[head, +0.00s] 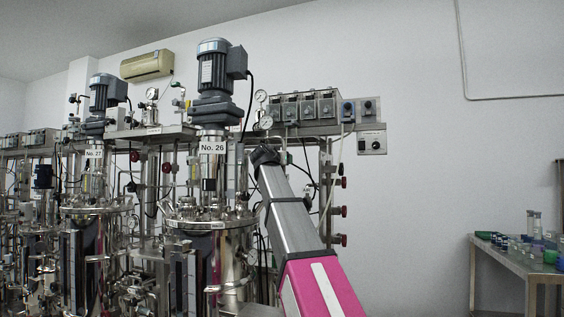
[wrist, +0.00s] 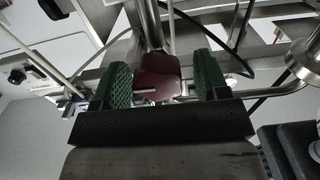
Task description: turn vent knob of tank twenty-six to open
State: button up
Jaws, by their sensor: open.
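Tank twenty-six (head: 216,262) is a steel vessel with a "No. 26" label (head: 212,147) under a grey motor (head: 214,75), in the head view. In the wrist view, my gripper (wrist: 163,68) is open, with one green ridged pad on each side of a dark red knob (wrist: 157,76). The knob sits between the pads, with visible gaps or no clear contact; I cannot tell its depth exactly. A pale marking or bar crosses its lower part. In the head view my gripper is hidden behind my own arm, beside the tank's upper right.
Several red knobs (head: 343,211) line a pipe right of the tank. Tank twenty-seven (head: 95,250) stands to the left. Control boxes (head: 305,106) and gauges sit above. A steel table (head: 510,264) with small items stands far right; the wall between is bare.

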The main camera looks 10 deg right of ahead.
jog(key=shift+x, duration=0.75)
jog(key=c, duration=0.9)
jog(key=shift+a+n, duration=0.1)
jog(key=shift+n, duration=3)
jog(key=o, duration=0.9)
